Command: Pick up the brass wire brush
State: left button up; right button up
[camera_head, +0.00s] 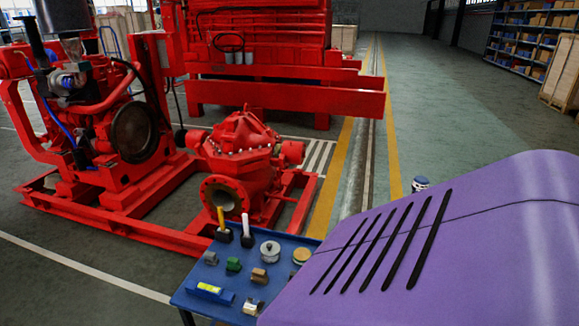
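A blue-topped table (190,303) stands low in the middle of the head view, with several small items on it. I cannot tell for sure which one is the brass wire brush. A brown block-like item (259,276) lies near the table's middle, and a small pale and brass-coloured item (252,307) lies near its front edge. A yellow-handled tool (221,220) and a white-handled tool (246,225) stand upright with dark lower ends at the back. The right part of the table is hidden. Neither of my grippers is in view.
A blue level (209,291), green block (233,265), grey piece (211,258) and two round tins (270,250) (301,256) share the table. A red pumpset (237,165) on its frame stands close behind. Open floor (450,120) lies at the back right.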

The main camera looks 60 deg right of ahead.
aim_at(259, 276)
jog(key=z, duration=0.4)
jog(key=l+z, duration=0.1)
jog(key=z, duration=0.25)
jog(key=l+z, duration=0.1)
jog(key=z, duration=0.7)
jog(key=u, duration=2.05)
jog(key=z, duration=2.1)
jog(key=i+j, duration=0.2)
jog(key=i, duration=0.3)
jog(key=i+j+u, duration=0.15)
jog(key=i, duration=0.35)
jog(key=j, duration=0.05)
